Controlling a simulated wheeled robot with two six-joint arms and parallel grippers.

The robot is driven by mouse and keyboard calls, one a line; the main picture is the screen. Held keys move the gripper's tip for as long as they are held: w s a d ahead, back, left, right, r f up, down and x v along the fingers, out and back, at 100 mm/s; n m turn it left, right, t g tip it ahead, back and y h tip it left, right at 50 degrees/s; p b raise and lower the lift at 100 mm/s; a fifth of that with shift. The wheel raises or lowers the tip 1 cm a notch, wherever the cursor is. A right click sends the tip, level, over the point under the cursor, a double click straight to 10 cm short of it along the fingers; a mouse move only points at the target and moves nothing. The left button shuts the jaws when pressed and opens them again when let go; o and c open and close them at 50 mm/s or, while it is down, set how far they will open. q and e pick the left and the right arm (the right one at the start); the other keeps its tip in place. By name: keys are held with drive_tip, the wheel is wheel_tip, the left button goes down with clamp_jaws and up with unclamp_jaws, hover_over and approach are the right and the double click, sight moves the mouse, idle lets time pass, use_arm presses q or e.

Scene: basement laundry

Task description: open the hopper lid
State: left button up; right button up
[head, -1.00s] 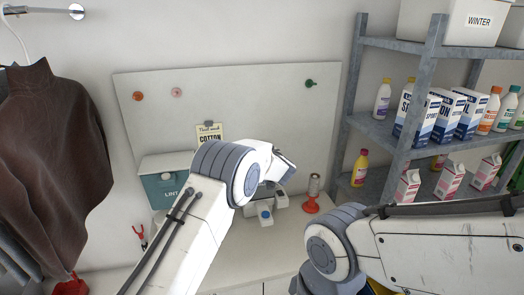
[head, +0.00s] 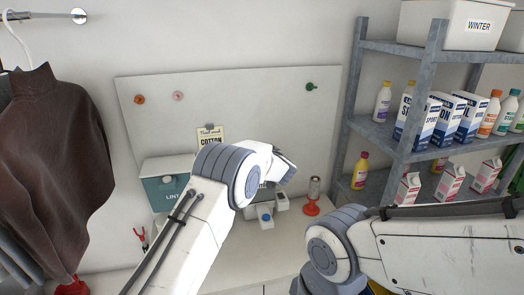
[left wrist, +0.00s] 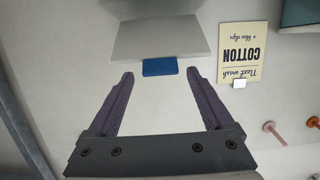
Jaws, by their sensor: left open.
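In the left wrist view, a pale grey lid-like panel (left wrist: 160,38) with a blue tab (left wrist: 160,67) on its edge lies just beyond my left gripper (left wrist: 161,88). I take it for the hopper lid, and it looks shut. The gripper's two purple-grey fingers are spread wide and empty. The tab lies just past the fingertips, between their lines, with no contact visible. In the head view my left arm covers most of the hopper and hides the left fingers. My right arm comes in at the lower right, with its gripper out of frame.
A teal-fronted lint box (head: 165,190) stands left of my left arm. A cotton note (head: 210,135) hangs on the backboard (head: 245,100). Small white boxes (head: 265,217) and a red-based stand (head: 312,205) sit on the counter. A metal shelf (head: 375,130) with bottles and cartons is at right.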

use_arm(q)
drive_tip(key=shift+s, duration=0.1)
drive_tip(key=b+v, duration=0.4)
drive_tip(key=v, duration=0.6)
drive_tip(key=shift+b, duration=0.3)
drive_tip(key=shift+s+d, duration=0.15)
